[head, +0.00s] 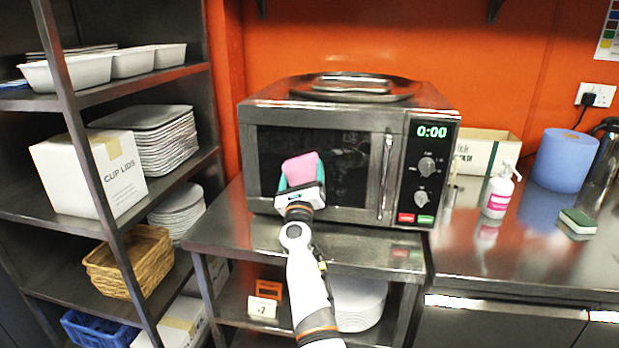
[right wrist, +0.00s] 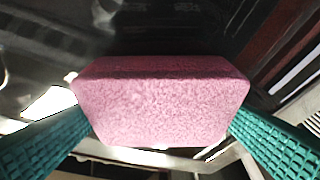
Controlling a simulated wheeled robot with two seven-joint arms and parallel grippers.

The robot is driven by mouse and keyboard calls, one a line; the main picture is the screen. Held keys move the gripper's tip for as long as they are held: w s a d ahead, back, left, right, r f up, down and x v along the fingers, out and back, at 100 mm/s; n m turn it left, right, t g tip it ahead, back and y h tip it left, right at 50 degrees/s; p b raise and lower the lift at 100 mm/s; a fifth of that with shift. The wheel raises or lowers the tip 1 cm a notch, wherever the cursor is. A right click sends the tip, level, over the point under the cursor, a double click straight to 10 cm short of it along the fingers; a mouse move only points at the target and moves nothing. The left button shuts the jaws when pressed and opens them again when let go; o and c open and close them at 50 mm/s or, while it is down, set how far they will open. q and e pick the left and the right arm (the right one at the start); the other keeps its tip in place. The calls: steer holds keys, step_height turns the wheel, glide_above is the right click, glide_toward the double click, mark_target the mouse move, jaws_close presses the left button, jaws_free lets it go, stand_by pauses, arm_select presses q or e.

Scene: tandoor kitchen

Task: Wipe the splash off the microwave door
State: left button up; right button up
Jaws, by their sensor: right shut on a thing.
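The microwave (head: 350,150) stands on a steel shelf unit, its door (head: 350,185) shut and its display reading 0:00. The door has a dark window with a vertical handle at its right. My right gripper (head: 300,185) is shut on a pink sponge (head: 301,168) in front of the left half of the window. In the right wrist view the sponge (right wrist: 160,100) sits between the two teal fingers, with the dark glass beyond it. I cannot tell whether the sponge touches the glass. No splash stands out clearly on the glass. My left gripper is not in view.
A steel tray (head: 360,84) lies on top of the microwave. On the right counter stand a pump bottle (head: 497,192), a green and cream sponge (head: 578,220), a blue roll (head: 565,160) and a cardboard box (head: 487,150). A rack with boxes and trays is at the left.

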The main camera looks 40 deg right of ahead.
mark_target(286, 172)
steer(key=shift+w+a+b, duration=0.55)
steer(key=shift+w+a, duration=0.9)
steer(key=shift+w, duration=0.15)
steer(key=shift+s+a+p, duration=0.35)
steer(key=shift+p, duration=0.25)
steer(key=shift+s+a+r+p, duration=0.1)
steer(key=shift+s+a+p, duration=0.75)
steer(key=shift+a, duration=0.15)
steer(key=shift+s+a+p, duration=0.5)
steer(key=shift+s+a, duration=0.3)
steer(key=shift+a, duration=0.1)
